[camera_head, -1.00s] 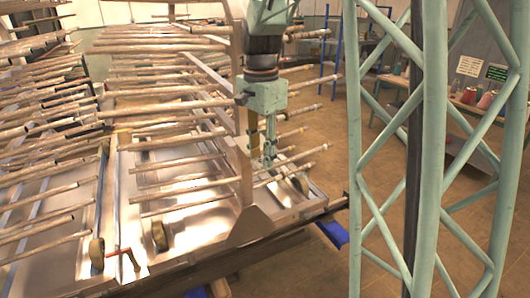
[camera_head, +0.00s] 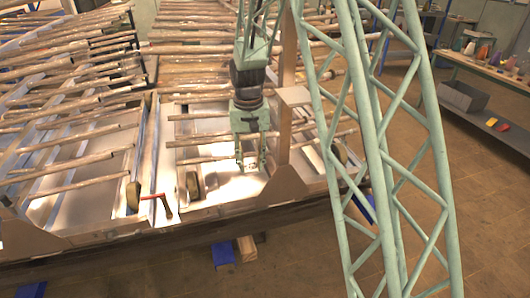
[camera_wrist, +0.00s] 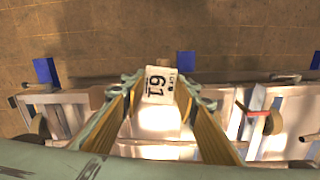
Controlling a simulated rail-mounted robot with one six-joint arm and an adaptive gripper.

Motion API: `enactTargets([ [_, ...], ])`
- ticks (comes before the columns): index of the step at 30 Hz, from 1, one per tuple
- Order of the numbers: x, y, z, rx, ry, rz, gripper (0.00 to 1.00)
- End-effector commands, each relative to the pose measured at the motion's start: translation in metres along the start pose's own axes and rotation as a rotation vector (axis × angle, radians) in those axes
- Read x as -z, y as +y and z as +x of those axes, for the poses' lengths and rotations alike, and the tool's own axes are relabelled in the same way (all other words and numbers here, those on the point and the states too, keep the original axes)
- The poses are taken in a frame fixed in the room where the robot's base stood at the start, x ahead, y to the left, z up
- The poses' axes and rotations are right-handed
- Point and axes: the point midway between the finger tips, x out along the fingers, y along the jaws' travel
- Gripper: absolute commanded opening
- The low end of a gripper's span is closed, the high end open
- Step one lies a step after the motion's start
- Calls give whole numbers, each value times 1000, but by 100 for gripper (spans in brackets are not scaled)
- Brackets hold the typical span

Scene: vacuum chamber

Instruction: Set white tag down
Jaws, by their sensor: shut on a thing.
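The white tag (camera_wrist: 160,86), printed with a black "61", is between my fingertips in the wrist view. My gripper (camera_wrist: 159,88) is shut on it. In the head view my gripper (camera_head: 249,165) points down over the bright metal floor panel (camera_head: 225,187) of the rack, just left of a tan upright post. I cannot make out the tag in the head view. In the wrist view a metal surface lies below the tag; whether they touch I cannot tell.
Rows of metal rods (camera_head: 80,135) stick out across the rack left of and behind my gripper. The upright post (camera_head: 289,85) stands close on the right. A red-handled part (camera_head: 157,205) lies at the rack's front left. Blue blocks (camera_head: 223,254) sit below the front edge.

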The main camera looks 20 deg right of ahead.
Motion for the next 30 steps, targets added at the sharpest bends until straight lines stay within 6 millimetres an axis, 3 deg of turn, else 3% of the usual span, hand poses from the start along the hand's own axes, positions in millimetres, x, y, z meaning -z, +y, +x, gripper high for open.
enactTargets([
  [1,1,-8,17,0,-2,-50,21],
  [3,2,-17,31,0,-1,-112,21],
  [9,4,-33,56,0,0,-230,21],
  [30,4,-37,61,0,1,-261,21],
])
